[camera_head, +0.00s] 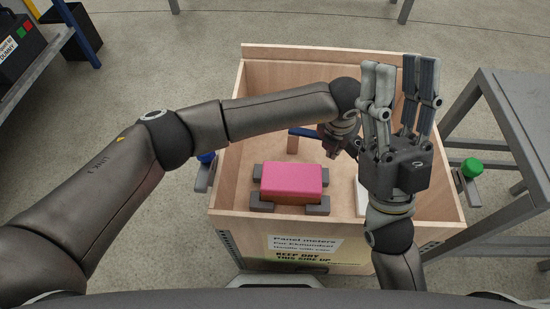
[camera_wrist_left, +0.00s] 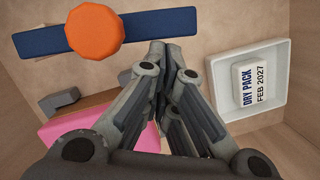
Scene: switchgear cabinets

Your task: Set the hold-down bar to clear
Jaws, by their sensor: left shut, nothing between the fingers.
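The hold-down bar (camera_wrist_left: 165,23) is dark blue with an orange knob (camera_wrist_left: 95,31) on it. It lies across the upper left of the left wrist view. In the head view only a short piece of the blue bar (camera_head: 303,132) shows; my left arm hides the rest and the knob. My left gripper (camera_head: 333,150) points down into the wooden crate (camera_head: 228,190); its shut, empty fingers (camera_wrist_left: 170,55) appear beside the bar in the left wrist view, apart from the knob. My right gripper (camera_head: 401,80) is open and empty, fingers upward, over the crate's right side.
A pink block (camera_head: 292,180) rests between grey corner pieces in the crate. A white tray (camera_wrist_left: 222,72) holds a dry pack (camera_wrist_left: 250,84); my right gripper partly hides the tray in the head view. A green knob (camera_head: 471,167) and a blue knob (camera_head: 206,158) flank the crate. A grey table (camera_head: 515,95) stands right.

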